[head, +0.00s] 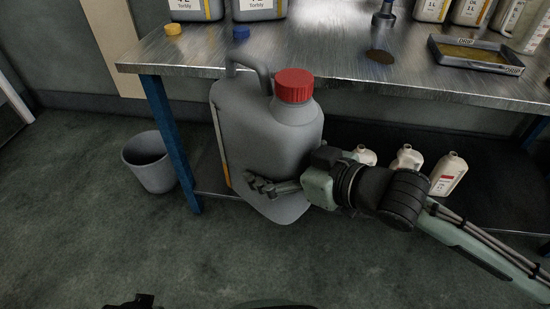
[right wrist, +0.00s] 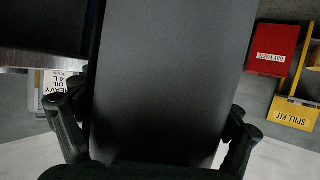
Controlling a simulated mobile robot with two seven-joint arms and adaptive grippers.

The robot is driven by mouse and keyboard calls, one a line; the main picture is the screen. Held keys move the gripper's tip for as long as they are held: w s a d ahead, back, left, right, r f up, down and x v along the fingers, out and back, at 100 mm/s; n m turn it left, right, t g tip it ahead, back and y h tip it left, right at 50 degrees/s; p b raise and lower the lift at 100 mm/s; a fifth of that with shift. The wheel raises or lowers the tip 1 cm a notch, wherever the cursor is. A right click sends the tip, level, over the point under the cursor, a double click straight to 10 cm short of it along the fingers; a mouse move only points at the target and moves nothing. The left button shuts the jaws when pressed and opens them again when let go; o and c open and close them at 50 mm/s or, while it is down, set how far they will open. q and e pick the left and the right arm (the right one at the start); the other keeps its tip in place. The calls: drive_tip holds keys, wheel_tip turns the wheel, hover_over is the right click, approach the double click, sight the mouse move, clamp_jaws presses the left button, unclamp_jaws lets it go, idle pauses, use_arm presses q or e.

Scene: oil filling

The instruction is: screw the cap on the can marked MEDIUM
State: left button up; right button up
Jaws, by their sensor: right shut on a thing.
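A large grey can (head: 268,135) with a handle is held in front of the bench, slightly tilted. Its marking faces away; only a yellow label edge shows at its left side, so I cannot read whether it says MEDIUM. A red cap (head: 294,85) sits on its neck; I cannot tell how tight it is. My right gripper (head: 262,186) is shut on the can's lower body. In the right wrist view the can's dark grey wall (right wrist: 165,80) fills the space between the fingers.
The metal bench (head: 345,60) holds a yellow cap (head: 173,29), a blue cap (head: 241,32), several cans and a drip tray (head: 475,53). Pale bottles (head: 448,174) stand on the lower shelf. A grey bin (head: 149,163) stands left. The near floor is clear.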

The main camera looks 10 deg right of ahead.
drive_tip(key=w+d+m+h, duration=0.1)
drive_tip(key=d+r+m+t+h, duration=0.1)
drive_tip(key=d, duration=0.1)
drive_tip(key=w+d+m+t+h, duration=0.1)
drive_tip(key=shift+w+d+r+m+h, duration=0.25)
drive_tip(key=shift+w+r+m+h, duration=0.05)
drive_tip(key=shift+r+m, duration=0.1)
drive_tip(key=d+m+h, duration=0.1)
drive_tip(key=d, duration=0.2)
drive_tip(key=d+f+m+t+h, duration=0.1)
drive_tip(key=d+h, duration=0.1)
drive_tip(key=d, duration=0.1)
drive_tip(key=d+f+m+h, duration=0.1)
drive_tip(key=d+m+h, duration=0.1)
drive_tip(key=d, duration=0.1)
drive_tip(key=shift+s+f, duration=0.15)
drive_tip(key=shift+s, duration=0.1)
use_arm(q)
drive_tip(key=shift+s, duration=0.15)
drive_tip(key=shift+c, duration=0.3)
